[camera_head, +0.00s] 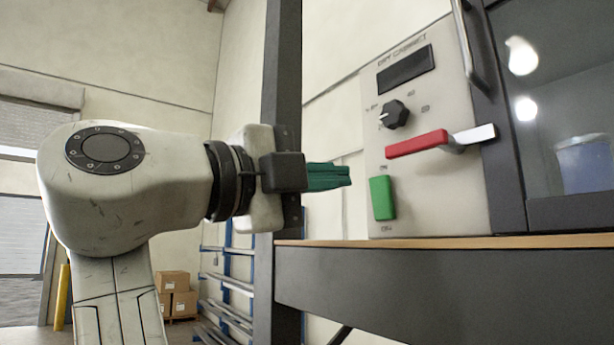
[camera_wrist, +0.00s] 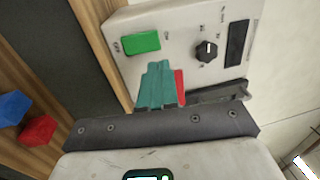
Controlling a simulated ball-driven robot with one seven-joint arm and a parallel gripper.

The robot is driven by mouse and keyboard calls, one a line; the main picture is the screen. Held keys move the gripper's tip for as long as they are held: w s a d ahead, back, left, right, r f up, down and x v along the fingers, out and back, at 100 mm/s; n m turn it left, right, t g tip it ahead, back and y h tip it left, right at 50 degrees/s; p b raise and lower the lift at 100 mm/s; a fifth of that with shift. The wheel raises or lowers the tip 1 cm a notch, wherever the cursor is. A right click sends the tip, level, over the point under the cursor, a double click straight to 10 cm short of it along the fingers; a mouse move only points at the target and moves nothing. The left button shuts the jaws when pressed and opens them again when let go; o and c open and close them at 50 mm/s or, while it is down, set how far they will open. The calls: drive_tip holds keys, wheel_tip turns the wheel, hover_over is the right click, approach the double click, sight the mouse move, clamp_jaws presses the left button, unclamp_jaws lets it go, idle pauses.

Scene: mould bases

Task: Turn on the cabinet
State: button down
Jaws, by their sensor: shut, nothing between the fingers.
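The cabinet's pale control panel (camera_head: 440,193) stands on the bench at the right in the head view. It carries a dark display (camera_head: 405,69), a black knob (camera_head: 394,114), a red-handled lever (camera_head: 417,143) and a green button (camera_head: 382,198). In the wrist view the green button (camera_wrist: 141,42) and knob (camera_wrist: 207,50) are clear, and the red handle (camera_wrist: 180,87) is partly hidden by my fingers. My gripper (camera_head: 349,175) has teal fingers that are shut and empty. It points at the panel, left of the green button and red handle, and looks apart from the panel in the head view.
The dark-framed cabinet window (camera_head: 555,90) and a metal door handle (camera_head: 463,40) are right of the panel. A dark post (camera_head: 283,70) stands behind my gripper. The wooden bench edge (camera_head: 450,242) runs below. A blue and a red object (camera_wrist: 38,130) lie left in the wrist view.

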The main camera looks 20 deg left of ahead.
sight(383, 176)
drive_tip(key=x, duration=0.6)
drive_tip(key=shift+w+p, duration=0.15)
drive_tip(key=shift+p, duration=0.25)
drive_tip(key=shift+d, duration=0.1)
drive_tip(key=shift+d, duration=0.1)
